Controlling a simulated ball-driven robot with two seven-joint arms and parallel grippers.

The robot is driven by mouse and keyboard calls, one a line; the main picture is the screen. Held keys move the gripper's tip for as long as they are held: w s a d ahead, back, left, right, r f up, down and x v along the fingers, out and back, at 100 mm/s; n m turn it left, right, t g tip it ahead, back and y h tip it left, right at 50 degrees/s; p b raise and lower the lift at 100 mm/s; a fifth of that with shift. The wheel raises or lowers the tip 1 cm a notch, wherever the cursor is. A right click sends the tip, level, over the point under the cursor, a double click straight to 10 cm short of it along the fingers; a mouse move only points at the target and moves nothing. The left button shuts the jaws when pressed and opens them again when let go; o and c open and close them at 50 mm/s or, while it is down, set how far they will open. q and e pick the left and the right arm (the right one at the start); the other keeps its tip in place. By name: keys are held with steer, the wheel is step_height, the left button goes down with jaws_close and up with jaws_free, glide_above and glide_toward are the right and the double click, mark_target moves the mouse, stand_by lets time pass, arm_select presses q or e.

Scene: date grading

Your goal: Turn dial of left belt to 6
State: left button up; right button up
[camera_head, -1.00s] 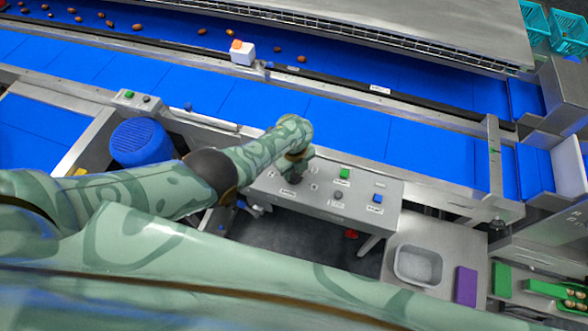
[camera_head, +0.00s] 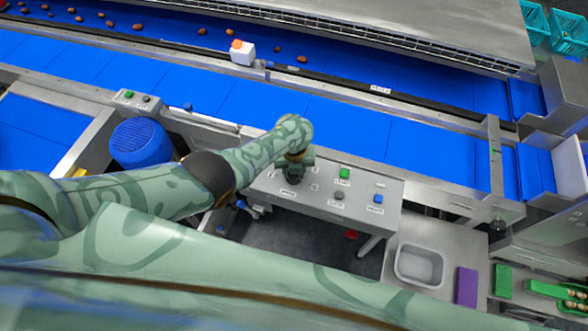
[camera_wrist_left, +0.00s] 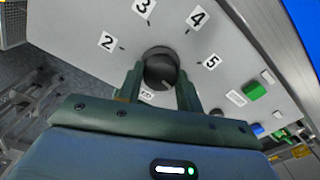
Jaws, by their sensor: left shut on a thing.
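The black dial knob (camera_wrist_left: 160,70) sits on the grey control panel (camera_wrist_left: 105,15), with the numbers 2, 3, 4 and 5 printed around it in the left wrist view. My left gripper (camera_wrist_left: 159,85) is shut on the knob, one finger on each side. I cannot read clearly which number the knob's mark points at. In the head view, my left gripper (camera_head: 294,176) points down onto the left part of the panel (camera_head: 353,208) and mostly hides the dial. My right gripper is not in view.
The panel also has a green button (camera_head: 344,173), a blue button (camera_head: 378,198) and a grey knob (camera_head: 338,195). Blue belts (camera_head: 350,135) run behind it. A metal tray (camera_head: 399,275) and a purple block (camera_head: 466,286) lie at the lower right.

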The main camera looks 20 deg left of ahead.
arm_select(q)
steer(key=o, duration=1)
step_height(320, 180, up, 6)
steer(key=p, duration=0.4)
steer(key=shift+r+p, duration=0.1)
steer(key=shift+p, duration=0.25)
step_height(320, 180, up, 10)
steer(key=p, duration=0.4)
